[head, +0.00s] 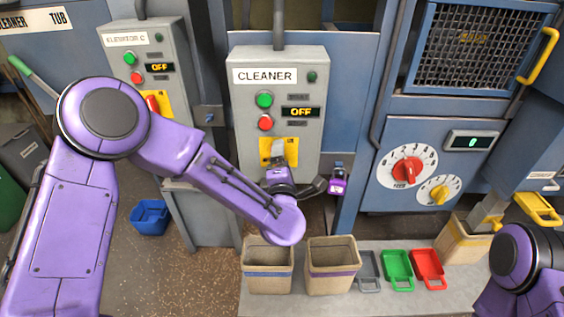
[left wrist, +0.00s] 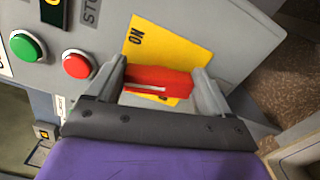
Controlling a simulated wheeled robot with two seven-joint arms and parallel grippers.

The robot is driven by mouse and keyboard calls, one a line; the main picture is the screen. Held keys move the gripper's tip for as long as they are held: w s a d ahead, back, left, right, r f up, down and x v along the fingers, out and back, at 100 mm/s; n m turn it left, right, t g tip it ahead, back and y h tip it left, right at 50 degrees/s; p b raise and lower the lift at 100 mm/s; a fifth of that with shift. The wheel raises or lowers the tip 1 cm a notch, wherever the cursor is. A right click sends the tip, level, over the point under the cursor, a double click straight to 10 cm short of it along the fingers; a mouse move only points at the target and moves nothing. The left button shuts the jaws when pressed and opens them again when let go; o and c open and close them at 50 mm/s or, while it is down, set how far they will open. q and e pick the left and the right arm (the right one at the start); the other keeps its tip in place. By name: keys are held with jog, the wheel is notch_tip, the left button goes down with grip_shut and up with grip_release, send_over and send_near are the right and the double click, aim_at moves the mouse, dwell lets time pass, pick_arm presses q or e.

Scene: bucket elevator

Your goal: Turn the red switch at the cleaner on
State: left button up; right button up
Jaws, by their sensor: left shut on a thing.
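The grey cleaner control box (head: 236,125) stands in the middle of the head view, labelled CLEANER. Its display (head: 302,113) reads OFF. A green button (head: 264,100) and a red button (head: 265,123) sit left of the displays. Below them is the yellow switch plate (head: 265,147). My left gripper (head: 278,162) is at this plate and hides the red switch in the head view. In the left wrist view the red switch handle (left wrist: 158,81) lies between the two fingers, which are shut on it. ON is printed on the plate (left wrist: 180,48). My right gripper is not in view.
A similar box labelled ELEVATOR C (head: 180,55), also reading OFF, stands to the left. A blue panel with dials (head: 407,171) is to the right. Two bins (head: 333,285) and small grey, green and red trays (head: 397,264) stand below the box.

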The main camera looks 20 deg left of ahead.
pick_arm(q)
jog(key=shift+f+m, duration=0.1)
jog(key=shift+m, duration=1.4)
jog(key=o, duration=0.9)
jog(key=shift+o, duration=0.2)
jog(key=b+v, duration=0.3)
jog(key=v, duration=0.7)
jog(key=shift+s+d, duration=0.15)
jog(key=shift+s, duration=0.05)
